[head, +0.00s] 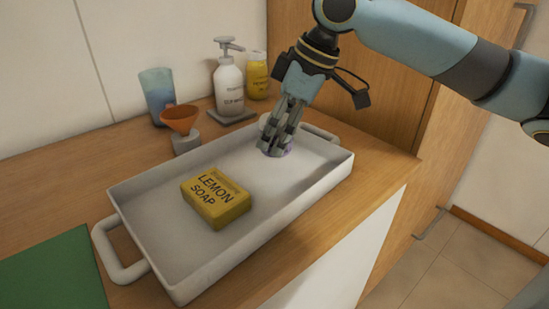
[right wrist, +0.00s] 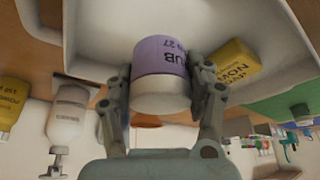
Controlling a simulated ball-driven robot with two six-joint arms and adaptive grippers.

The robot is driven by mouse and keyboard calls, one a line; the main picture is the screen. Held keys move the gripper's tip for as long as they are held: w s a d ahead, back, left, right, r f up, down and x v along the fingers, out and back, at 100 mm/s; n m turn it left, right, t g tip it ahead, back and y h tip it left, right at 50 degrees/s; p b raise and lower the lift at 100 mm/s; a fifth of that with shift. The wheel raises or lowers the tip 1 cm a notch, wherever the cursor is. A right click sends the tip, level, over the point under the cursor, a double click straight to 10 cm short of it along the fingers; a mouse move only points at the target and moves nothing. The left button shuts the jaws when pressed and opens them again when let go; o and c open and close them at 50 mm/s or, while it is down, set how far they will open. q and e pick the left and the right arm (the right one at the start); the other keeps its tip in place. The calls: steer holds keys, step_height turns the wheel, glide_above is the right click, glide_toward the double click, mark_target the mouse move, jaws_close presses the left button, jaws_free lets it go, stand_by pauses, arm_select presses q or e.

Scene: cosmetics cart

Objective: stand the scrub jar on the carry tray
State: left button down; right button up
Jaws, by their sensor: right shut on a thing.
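The scrub jar (right wrist: 160,62) has a purple label and a white end. My right gripper (head: 276,146) is shut on it, with a finger on each side in the right wrist view. In the head view the jar (head: 288,152) is mostly hidden behind the fingers; a bit of purple shows low down. It is upright within the right end of the carry tray (head: 132,215), a white tray with raised walls and end handles. I cannot tell whether its base touches the tray floor. My left gripper is not in view.
A yellow lemon soap box (head: 216,198) lies in the tray's left half. Behind the tray stand an orange funnel (head: 181,118), a blue cup (head: 157,95), a white pump bottle (head: 229,85) and a yellow bottle (head: 257,75). A green mat (head: 55,270) lies at left.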

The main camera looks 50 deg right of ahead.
steer(key=shift+w+a+f, duration=0.15)
steer(key=shift+w+f, duration=0.1)
steer(key=shift+f, duration=0.05)
steer(key=shift+f+b, duration=0.3)
steer(key=shift+f, duration=1.55)
steer(key=shift+f, duration=0.1)
steer(key=o, duration=1.2)
